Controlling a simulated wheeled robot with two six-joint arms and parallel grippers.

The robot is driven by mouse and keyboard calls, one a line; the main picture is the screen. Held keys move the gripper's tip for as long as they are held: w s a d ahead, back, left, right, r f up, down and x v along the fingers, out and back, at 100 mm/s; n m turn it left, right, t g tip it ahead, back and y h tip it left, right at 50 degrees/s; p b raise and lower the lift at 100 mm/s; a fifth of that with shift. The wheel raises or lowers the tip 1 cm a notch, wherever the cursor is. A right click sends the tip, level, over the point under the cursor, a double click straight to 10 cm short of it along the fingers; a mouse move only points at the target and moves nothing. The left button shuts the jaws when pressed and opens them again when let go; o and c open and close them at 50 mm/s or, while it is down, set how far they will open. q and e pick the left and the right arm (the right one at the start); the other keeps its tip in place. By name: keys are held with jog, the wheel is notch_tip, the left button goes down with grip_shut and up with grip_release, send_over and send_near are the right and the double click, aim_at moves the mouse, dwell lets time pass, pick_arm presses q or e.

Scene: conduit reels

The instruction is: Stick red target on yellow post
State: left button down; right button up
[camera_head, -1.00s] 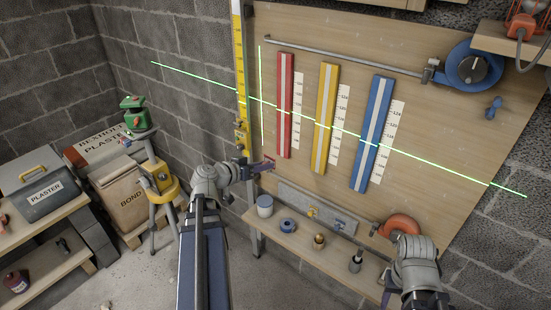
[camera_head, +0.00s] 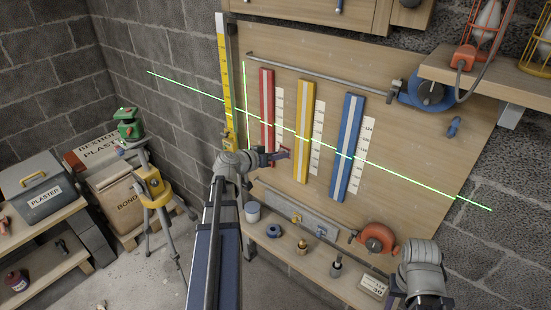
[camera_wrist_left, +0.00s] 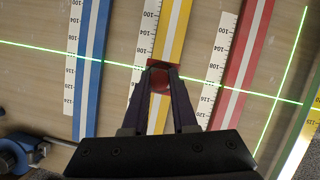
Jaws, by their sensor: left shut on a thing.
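My left gripper (camera_head: 286,153) is shut on the red target (camera_wrist_left: 160,78), a small red piece between its fingertips in the left wrist view. In the head view the gripper is between the red post (camera_head: 267,110) and the yellow post (camera_head: 304,135). In the left wrist view the target overlaps the yellow post (camera_wrist_left: 174,30), close to a green laser line (camera_wrist_left: 115,62). I cannot tell whether it touches the post. My right arm is at the lower right; its fingers cannot be made out.
A blue post (camera_head: 346,150) stands right of the yellow one, with white scales (camera_head: 317,145) beside the posts. A tripod (camera_head: 153,190) stands at left.

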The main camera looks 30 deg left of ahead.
pick_arm(q)
send_near(302, 140)
jog(key=shift+f+x, duration=0.1)
jog(key=shift+x, duration=1.15)
jog(key=shift+f+x, duration=0.15)
jog(key=shift+x, duration=1.1)
jog(key=shift+w+d, duration=0.15)
jog(key=shift+w, duration=0.3)
dwell(0.9)
jog(key=shift+c, duration=0.8)
grip_release()
jog(key=shift+s+a, duration=0.2)
jog(key=shift+s, duration=2.1)
jog(key=shift+s+a, duration=0.15)
jog(key=shift+s, duration=2.1)
